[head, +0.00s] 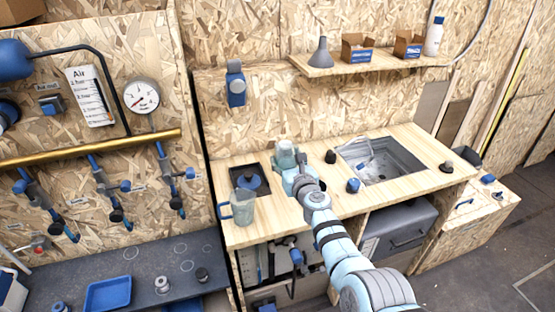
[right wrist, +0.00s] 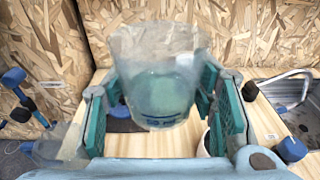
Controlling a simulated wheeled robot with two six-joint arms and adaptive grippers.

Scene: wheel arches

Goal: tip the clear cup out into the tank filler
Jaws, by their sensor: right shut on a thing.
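The clear cup (head: 286,152) is upright between the fingers of my right gripper (head: 291,172), above the wooden counter. In the right wrist view the cup (right wrist: 158,85) sits between the two teal finger pads of the gripper (right wrist: 165,110), which is shut on it. Its lower part looks blue-green, with dark marks near the base. A black square plate with a round blue piece, likely the tank filler (head: 251,182), lies left of the cup. It shows partly behind the left finger in the wrist view (right wrist: 120,111). My left gripper is not in view.
A clear jug with a blue handle (head: 243,206) stands at the counter's front left. A sink (head: 384,160) is at the right. A black knob (head: 330,156) and a blue one (head: 353,185) stand between cup and sink. A shelf (head: 330,68) hangs above.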

